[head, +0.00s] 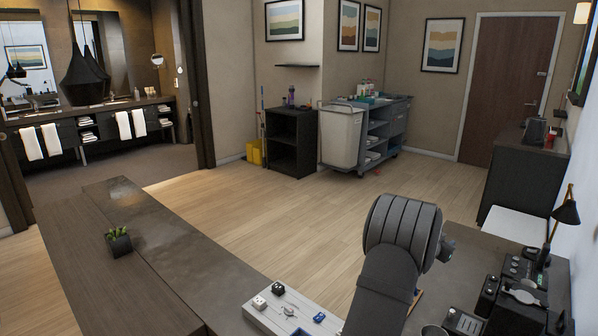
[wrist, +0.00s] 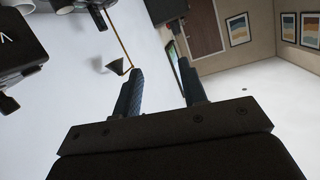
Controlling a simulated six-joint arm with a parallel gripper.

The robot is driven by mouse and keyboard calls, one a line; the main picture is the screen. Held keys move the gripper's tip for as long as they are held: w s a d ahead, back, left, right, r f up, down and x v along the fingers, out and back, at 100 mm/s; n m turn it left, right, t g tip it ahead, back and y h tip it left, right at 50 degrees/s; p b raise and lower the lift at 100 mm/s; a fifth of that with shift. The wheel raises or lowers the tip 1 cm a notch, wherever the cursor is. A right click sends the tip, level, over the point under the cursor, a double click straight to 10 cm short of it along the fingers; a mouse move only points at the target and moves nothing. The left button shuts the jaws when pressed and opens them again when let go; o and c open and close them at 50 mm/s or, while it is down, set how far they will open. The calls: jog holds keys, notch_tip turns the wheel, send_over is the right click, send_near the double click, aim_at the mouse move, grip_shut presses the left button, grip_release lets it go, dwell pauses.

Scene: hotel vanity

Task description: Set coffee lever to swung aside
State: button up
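My gripper (wrist: 162,82) is open in the wrist view, its two dark ribbed fingers apart with nothing held between them. In the head view my arm covers the lower middle, and I cannot make out the fingertips there. Black countertop appliances (head: 513,285) stand on the counter at the lower right of the head view. I cannot tell which small part there is the coffee lever or how it is set. In the wrist view a black boxy appliance (wrist: 22,42) is at the upper left, apart from the fingers.
A black lamp (head: 566,212) rises behind the appliances; a lamp shade also shows in the wrist view (wrist: 115,66). A potted plant (head: 119,241) stands on the left counter, which is otherwise mostly clear.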

jog(key=s+a+f+m+g+h, duration=0.1)
jog(key=s+a+m+g+h, duration=0.1)
jog(key=s, duration=0.6)
jog(key=s+a+f+m+g+h, duration=0.2)
jog(key=s+m+g+h, duration=0.2)
jog(key=s+g, duration=0.3)
jog(key=shift+s+a+f, duration=0.2)
jog(key=shift+s+f, duration=0.05)
jog(key=shift+s, duration=0.6)
